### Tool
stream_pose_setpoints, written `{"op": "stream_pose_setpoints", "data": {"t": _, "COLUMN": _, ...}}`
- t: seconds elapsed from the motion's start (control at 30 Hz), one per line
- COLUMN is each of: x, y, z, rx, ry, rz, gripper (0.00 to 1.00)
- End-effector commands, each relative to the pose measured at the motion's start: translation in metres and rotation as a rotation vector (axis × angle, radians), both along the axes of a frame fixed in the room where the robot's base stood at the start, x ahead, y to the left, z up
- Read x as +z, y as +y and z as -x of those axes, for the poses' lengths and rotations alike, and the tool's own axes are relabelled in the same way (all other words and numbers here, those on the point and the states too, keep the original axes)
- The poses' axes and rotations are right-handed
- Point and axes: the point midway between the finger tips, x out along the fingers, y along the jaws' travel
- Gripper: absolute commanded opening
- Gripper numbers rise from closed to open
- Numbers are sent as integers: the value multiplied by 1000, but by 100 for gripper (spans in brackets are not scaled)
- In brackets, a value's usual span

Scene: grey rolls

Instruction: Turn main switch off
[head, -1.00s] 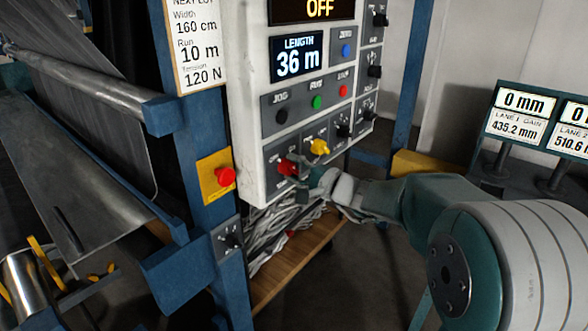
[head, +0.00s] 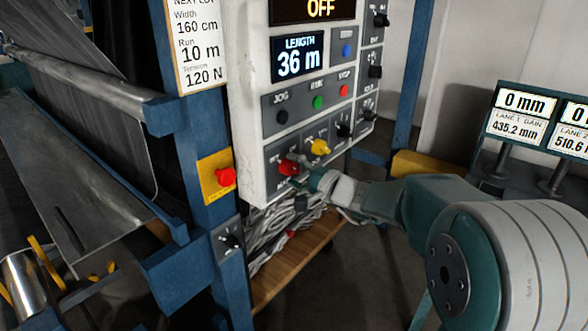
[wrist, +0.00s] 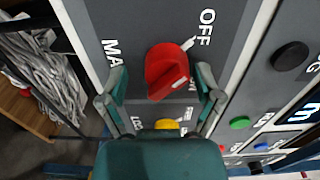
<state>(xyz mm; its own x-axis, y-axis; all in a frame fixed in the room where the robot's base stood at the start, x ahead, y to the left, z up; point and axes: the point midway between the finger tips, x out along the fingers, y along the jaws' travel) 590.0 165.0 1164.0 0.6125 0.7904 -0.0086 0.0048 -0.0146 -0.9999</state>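The main switch is a red rotary knob (wrist: 167,72) on a dark grey panel, with the words "MAIN" and "OFF" beside it. A short white tick stands near "OFF", and a white mark shows on the knob's lower right. The knob also shows in the head view (head: 288,168), at the panel's lower left, partly covered by my gripper (head: 302,172). In the wrist view my gripper (wrist: 160,92) is open, with one finger on each side of the knob. A gap shows on the left; the right finger is closer, and I cannot tell whether it touches.
A yellow knob (head: 319,147) sits close beside the red one. Black (head: 282,117), green (head: 318,102) and red (head: 344,90) buttons are above. A red button on a yellow plate (head: 225,176) is on the blue post at left. Cables (head: 285,220) hang below the panel.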

Motion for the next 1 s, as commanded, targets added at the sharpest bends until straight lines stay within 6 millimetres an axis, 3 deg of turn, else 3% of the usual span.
{"op": "stream_pose_setpoints", "data": {"t": 0.43, "x": 4, "y": -8, "z": 4, "rx": -4, "ry": -5, "rz": -4, "gripper": 89}}
{"op": "stream_pose_setpoints", "data": {"t": 1.0, "x": 2, "y": -88, "z": 67, "rx": -4, "ry": -3, "rz": -3, "gripper": 89}}
